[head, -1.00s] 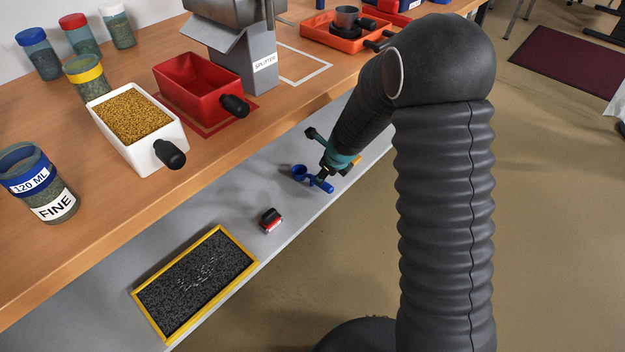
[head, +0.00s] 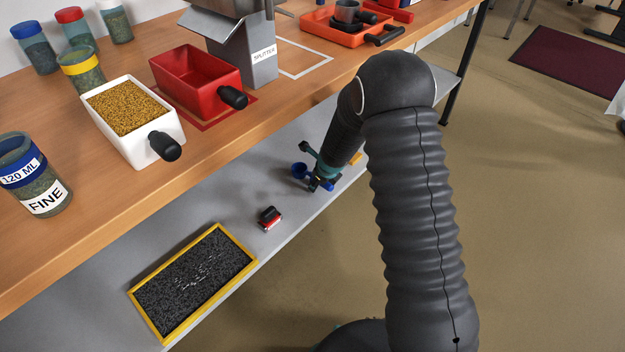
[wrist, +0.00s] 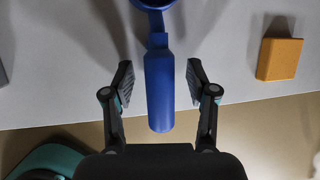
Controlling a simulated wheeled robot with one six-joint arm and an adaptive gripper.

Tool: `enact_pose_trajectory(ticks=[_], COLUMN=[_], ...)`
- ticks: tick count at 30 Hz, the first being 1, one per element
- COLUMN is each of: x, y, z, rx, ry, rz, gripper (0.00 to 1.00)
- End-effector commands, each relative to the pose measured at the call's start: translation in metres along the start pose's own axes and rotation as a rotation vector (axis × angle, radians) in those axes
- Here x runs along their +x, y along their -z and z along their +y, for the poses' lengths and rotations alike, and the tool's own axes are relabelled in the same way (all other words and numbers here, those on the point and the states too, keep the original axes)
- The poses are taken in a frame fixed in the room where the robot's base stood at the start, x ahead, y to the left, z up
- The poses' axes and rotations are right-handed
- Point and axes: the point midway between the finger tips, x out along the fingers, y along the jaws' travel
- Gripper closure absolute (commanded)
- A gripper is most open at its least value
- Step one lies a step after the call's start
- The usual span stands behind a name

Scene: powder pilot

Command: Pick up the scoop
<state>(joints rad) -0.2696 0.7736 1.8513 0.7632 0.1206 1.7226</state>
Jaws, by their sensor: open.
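The blue scoop (head: 299,170) lies on the grey lower shelf, near its front edge. In the wrist view its handle (wrist: 159,90) points toward my gripper, and its bowl is cut off at the top edge. My gripper (wrist: 159,80) is open, with one finger on each side of the handle and a gap on both sides. In the head view my gripper (head: 314,185) is low over the shelf at the scoop and hides part of the handle.
An orange block (wrist: 279,59) lies to the right of the scoop. A red and black object (head: 270,218) and a yellow-framed tray (head: 139,307) of dark grains are on the shelf. The wooden bench top (head: 215,142) overhangs it, with a white scoop-like container (head: 152,141) of grain.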

Motion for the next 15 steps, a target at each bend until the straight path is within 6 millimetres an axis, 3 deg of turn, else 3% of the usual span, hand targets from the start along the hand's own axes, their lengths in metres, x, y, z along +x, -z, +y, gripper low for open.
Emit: enact_pose_trajectory(ticks=[8, 15], x=[0.0057, 0.0056], y=[0.0, 0.0001], z=[0.0001, 0.0002], rx=[0.0, 0.0], ry=[0.0, 0.0], rz=[0.0, 0.0], gripper=[0.42, 1.0])
